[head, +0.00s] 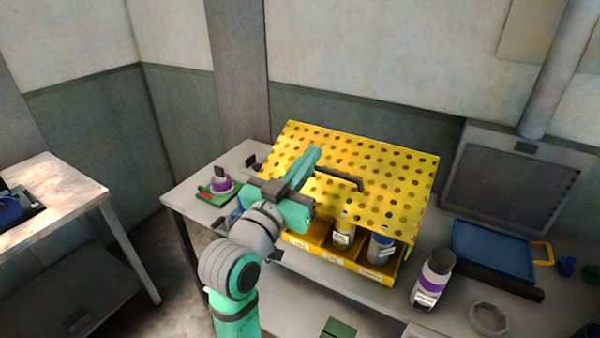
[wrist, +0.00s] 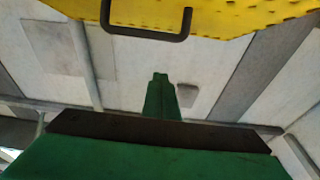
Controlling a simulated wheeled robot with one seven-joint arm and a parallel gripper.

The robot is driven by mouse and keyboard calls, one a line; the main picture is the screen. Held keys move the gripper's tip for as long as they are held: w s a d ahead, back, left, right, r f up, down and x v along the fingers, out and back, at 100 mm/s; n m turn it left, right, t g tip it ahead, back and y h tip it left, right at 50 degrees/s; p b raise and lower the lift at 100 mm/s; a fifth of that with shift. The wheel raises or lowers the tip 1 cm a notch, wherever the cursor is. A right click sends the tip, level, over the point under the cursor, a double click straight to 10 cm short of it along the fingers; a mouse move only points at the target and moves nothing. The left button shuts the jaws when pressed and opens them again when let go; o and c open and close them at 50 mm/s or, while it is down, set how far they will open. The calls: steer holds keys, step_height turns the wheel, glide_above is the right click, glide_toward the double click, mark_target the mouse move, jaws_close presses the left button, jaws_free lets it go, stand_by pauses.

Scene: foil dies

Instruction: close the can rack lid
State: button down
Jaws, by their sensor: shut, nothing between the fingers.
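The can rack is a yellow box (head: 377,274) on the grey workbench, with labelled compartments along its front. Its lid (head: 372,165) is a yellow perforated panel, raised and tilted over the rack, so the front compartments show beneath it. The lid's dark handle (head: 341,178) is near its front middle. In the wrist view the lid (wrist: 225,14) crosses the top, with the handle (wrist: 146,37) hanging below it. My gripper (head: 311,158) is shut and empty, in front of the lid's left part. In the wrist view its shut fingers (wrist: 160,78) point below the handle. I cannot tell whether it touches the lid.
Cans (head: 343,235) stand in the rack's front compartments. A white bottle with a purple band (head: 432,281) and a grey ring (head: 488,318) stand to the right. A blue tray (head: 492,250) lies farther right. A purple-banded item (head: 221,184) is on the left.

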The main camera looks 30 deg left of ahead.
steer(key=shift+w+f, duration=1.5)
steer(key=shift+f, duration=0.1)
steer(key=shift+f, duration=0.1)
